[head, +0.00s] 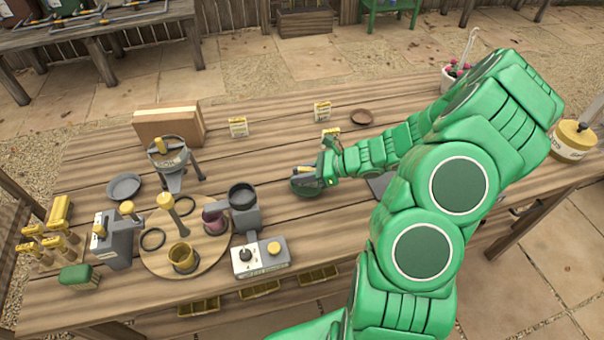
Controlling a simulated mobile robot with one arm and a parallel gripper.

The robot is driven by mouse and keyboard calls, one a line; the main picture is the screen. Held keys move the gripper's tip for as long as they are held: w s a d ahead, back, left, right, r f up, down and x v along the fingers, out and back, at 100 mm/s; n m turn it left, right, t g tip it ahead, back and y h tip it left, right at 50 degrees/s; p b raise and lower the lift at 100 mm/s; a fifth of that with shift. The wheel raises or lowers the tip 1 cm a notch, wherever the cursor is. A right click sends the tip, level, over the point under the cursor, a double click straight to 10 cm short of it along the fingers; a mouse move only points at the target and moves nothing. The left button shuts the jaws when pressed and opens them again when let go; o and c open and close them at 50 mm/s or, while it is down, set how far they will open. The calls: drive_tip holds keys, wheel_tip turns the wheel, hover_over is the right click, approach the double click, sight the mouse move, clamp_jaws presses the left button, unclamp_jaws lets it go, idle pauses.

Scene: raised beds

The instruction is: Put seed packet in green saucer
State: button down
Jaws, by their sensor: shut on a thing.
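My gripper (308,176) reaches in from the right, low over the green saucer (303,191) near the middle of the table. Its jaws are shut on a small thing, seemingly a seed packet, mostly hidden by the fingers. I cannot tell whether it touches the saucer. The gripper covers part of the saucer. Three pale packets with yellow tops stand further back: one at left (238,127), one at the back (322,111) and one just behind my wrist (331,133), partly covered.
A brown saucer (361,117) lies behind my arm. A grey cup holder (243,208) and a round wooden board (160,262) with tools stand left of the green saucer. A grey control box (261,257) is in front. Table between the packets and the saucer is clear.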

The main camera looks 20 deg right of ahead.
drive_tip(key=c, duration=1)
unclamp_jaws()
drive_tip(key=shift+f, duration=0.1)
